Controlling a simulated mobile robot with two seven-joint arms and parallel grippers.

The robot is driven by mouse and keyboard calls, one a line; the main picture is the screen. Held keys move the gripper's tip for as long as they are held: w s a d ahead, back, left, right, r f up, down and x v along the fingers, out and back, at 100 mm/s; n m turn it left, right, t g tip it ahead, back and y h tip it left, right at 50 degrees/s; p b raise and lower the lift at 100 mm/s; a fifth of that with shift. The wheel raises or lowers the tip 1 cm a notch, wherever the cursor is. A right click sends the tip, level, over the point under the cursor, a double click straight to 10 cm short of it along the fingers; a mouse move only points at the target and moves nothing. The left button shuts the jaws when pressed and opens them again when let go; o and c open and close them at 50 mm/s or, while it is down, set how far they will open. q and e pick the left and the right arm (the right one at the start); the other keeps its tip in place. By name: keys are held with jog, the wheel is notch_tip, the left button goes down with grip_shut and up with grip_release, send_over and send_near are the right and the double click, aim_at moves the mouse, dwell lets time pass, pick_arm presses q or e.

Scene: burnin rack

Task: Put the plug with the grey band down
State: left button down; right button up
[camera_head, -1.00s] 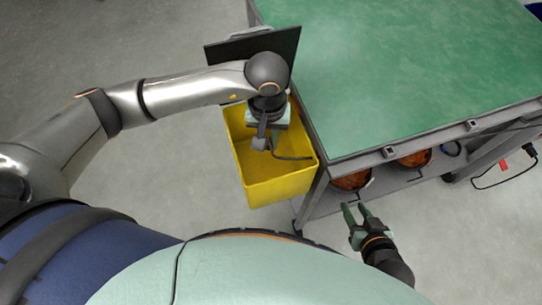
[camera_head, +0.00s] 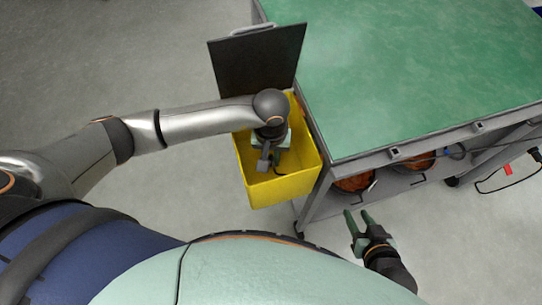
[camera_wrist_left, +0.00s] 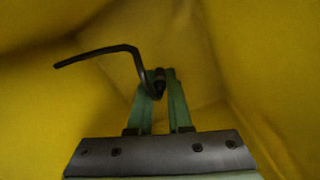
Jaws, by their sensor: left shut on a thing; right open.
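My left gripper (camera_head: 276,160) reaches down into the yellow bin (camera_head: 287,190) at the side of the bench. In the left wrist view the left gripper (camera_wrist_left: 160,78) is shut on a dark plug (camera_wrist_left: 158,84), whose stiff black cable (camera_wrist_left: 100,52) bends off to the left. The bin's yellow walls surround it. Most of the plug is hidden between the fingers, and I cannot make out a grey band. My right gripper (camera_head: 357,222) is open and empty, beside the lower front of the bench.
The green-topped bench (camera_head: 420,75) fills the right side. A dark panel (camera_head: 258,62) stands upright behind the bin. Orange-brown round items (camera_head: 356,182) sit on the shelf below. A black cable with a red tag (camera_head: 508,170) hangs at the far right. Floor on the left is clear.

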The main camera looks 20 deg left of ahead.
aim_at(271, 156)
pick_arm(q)
jog(key=c, duration=0.8)
grip_release()
jog(key=shift+c, duration=0.2)
jog(key=shift+r+p, duration=0.35)
jog(key=shift+r, duration=0.05)
notch_tip(271, 156, up, 11)
jog(key=shift+f+p, duration=0.15)
jog(key=shift+p, duration=0.35)
jog(key=shift+r, duration=0.4)
